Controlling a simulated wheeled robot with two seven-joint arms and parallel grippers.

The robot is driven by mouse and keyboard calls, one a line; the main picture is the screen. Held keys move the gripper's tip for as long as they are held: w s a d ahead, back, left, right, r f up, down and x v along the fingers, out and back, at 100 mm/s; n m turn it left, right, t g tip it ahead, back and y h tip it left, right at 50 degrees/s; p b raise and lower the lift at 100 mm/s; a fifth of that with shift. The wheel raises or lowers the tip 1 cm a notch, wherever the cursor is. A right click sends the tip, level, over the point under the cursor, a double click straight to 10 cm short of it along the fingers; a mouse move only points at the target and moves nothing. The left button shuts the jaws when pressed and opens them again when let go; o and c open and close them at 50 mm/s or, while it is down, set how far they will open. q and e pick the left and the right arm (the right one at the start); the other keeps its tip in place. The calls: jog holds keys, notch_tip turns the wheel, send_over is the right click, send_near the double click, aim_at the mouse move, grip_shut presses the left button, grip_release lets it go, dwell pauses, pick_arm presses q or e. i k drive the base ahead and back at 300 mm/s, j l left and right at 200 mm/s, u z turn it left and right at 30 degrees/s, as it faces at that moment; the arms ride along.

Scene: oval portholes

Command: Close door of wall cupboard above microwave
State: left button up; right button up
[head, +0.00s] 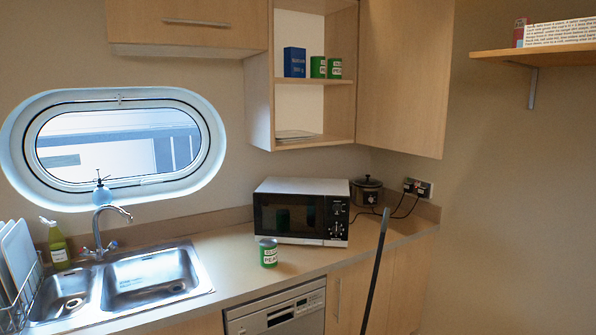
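The wall cupboard (266,110) hangs above the microwave, its front open. Its light wood door (405,75) is swung wide out to the right, showing its flat face. Inside, a blue box (294,62) and two green cans (318,67) stand on a shelf, and a flat item (295,135) lies on the bottom. The microwave (300,210) stands shut on the counter below. Neither of my grippers shows in the head view.
A green can (268,252) stands on the counter before the microwave. A slow cooker (367,191) is at its right. A dark pole (375,272) leans up in front of the counter. The sink (150,279) is at left.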

aim_at(405, 47)
jog(key=i+j, duration=0.1)
jog(key=i, duration=1.4)
